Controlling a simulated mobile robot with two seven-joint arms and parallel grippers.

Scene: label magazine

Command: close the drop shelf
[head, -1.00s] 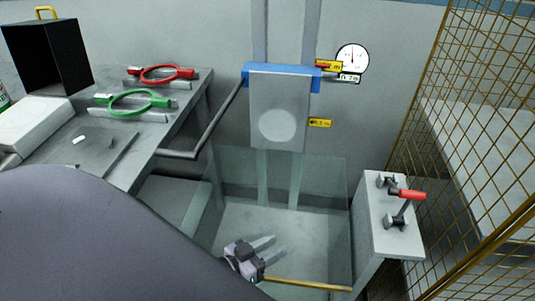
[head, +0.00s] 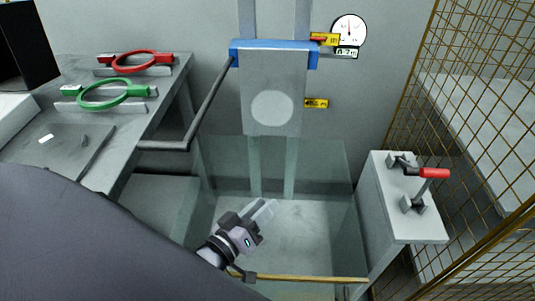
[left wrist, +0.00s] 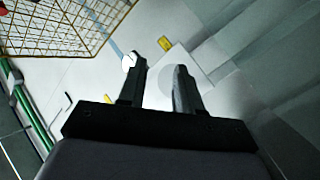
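No part is marked as the drop shelf, and I cannot tell for certain which it is. A see-through panel with a yellow bar (head: 310,280) along its front edge lies low in front of the wall. Behind it, a grey plate (head: 272,122) with a pale disc hangs upright from a blue crosspiece (head: 275,49) on vertical rails. My left gripper (head: 264,210) is above the clear panel, below and apart from the plate. In the left wrist view its fingers (left wrist: 159,85) are spread and empty. My right gripper is out of view.
A grey bench (head: 165,110) with red (head: 142,62) and green (head: 112,95) ring tools stands left. A bent grey lever (head: 198,115) comes off the crosspiece. A box with a red-handled clamp (head: 432,173) and a yellow mesh fence (head: 465,110) stand right. A dial (head: 349,30) is on the wall.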

